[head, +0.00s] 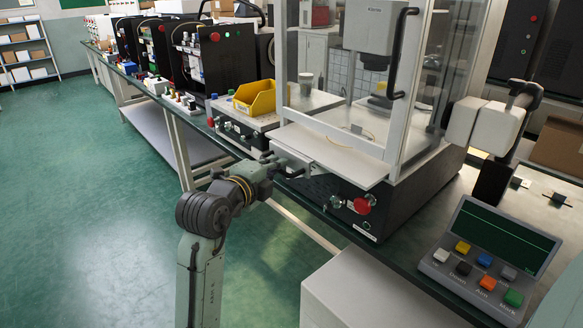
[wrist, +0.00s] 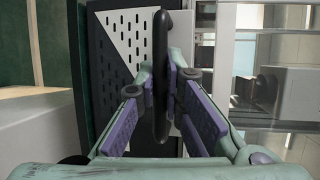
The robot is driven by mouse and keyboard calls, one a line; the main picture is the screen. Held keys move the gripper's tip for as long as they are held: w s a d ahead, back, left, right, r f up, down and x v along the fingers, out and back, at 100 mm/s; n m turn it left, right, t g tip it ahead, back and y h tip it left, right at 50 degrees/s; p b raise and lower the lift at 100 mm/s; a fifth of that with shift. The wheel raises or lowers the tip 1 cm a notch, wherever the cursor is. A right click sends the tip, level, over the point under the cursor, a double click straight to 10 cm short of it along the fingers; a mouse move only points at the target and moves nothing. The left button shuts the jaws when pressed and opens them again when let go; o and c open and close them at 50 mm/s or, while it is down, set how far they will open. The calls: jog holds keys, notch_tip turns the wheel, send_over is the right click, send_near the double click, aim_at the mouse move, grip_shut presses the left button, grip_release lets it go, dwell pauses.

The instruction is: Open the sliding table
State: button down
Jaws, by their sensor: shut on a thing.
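The sliding table (head: 335,160) is a pale flat plate at the front of a glass-sided machine (head: 350,200). It sticks out past the machine's black base. My gripper (head: 284,166) is at the table's left front edge. In the wrist view, my gripper (wrist: 162,95) has its fingers on both sides of a dark bar handle (wrist: 161,40) and is shut on it. The handle's middle is partly hidden by the fingers, and the handle is small and hard to make out in the head view. A perforated pale panel (wrist: 125,40) lies behind the handle.
A red button (head: 362,205) is on the base below the table. A yellow bin (head: 254,97) sits on the bench to the left. A control panel (head: 490,255) stands at the right. A white cabinet (head: 375,290) is below. The green floor at left is clear.

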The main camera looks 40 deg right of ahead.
jog(key=s+a+b, duration=0.1)
jog(key=a+b, duration=0.4)
jog(key=a, duration=1.1)
jog(key=shift+s, duration=0.15)
jog(key=c, duration=2)
grip_release()
jog(key=shift+o, duration=0.2)
jog(key=shift+a, duration=0.1)
jog(key=v, duration=1.1)
jog(key=shift+s+a, duration=0.25)
jog(key=shift+a, duration=0.1)
